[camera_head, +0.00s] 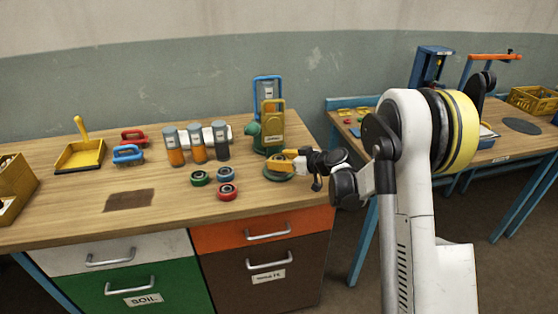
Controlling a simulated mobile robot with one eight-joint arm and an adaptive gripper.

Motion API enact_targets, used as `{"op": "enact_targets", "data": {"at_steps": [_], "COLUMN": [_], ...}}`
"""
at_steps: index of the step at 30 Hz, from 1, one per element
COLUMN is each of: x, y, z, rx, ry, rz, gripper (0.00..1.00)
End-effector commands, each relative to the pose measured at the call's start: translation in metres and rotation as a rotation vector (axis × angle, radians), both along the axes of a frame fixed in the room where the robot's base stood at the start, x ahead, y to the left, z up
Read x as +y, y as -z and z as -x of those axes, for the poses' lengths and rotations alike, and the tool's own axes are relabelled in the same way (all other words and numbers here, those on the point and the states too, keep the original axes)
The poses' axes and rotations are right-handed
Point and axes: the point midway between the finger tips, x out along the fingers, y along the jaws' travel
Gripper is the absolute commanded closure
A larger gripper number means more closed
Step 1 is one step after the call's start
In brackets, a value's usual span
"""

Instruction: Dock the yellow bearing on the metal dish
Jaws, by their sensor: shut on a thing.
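My gripper (298,161) reaches in from the right over the right end of the wooden workbench. It is shut on a small yellow thing, which looks like the yellow bearing (279,164); the fingers partly hide it. Just under it is a round grey-green dish (278,176), which looks like the metal dish, partly covered by the bearing and gripper. I cannot tell whether the bearing touches the dish.
Green (200,178), blue (225,174) and red (227,193) bearings lie left of my gripper. Several grey-and-orange cylinders (197,148) stand behind them. Blue and yellow upright holders (272,125) stand close behind the dish. The bench front around a brown patch (129,199) is clear.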

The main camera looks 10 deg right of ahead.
Motion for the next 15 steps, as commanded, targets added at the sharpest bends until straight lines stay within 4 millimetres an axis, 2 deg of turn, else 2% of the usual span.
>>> {"op": "enact_targets", "data": {"at_steps": [15], "x": [0.0000], "y": [0.0071], "z": [-0.0001], "rx": [-0.001], "ry": [0.000], "rz": [-0.001], "gripper": [0.88]}}
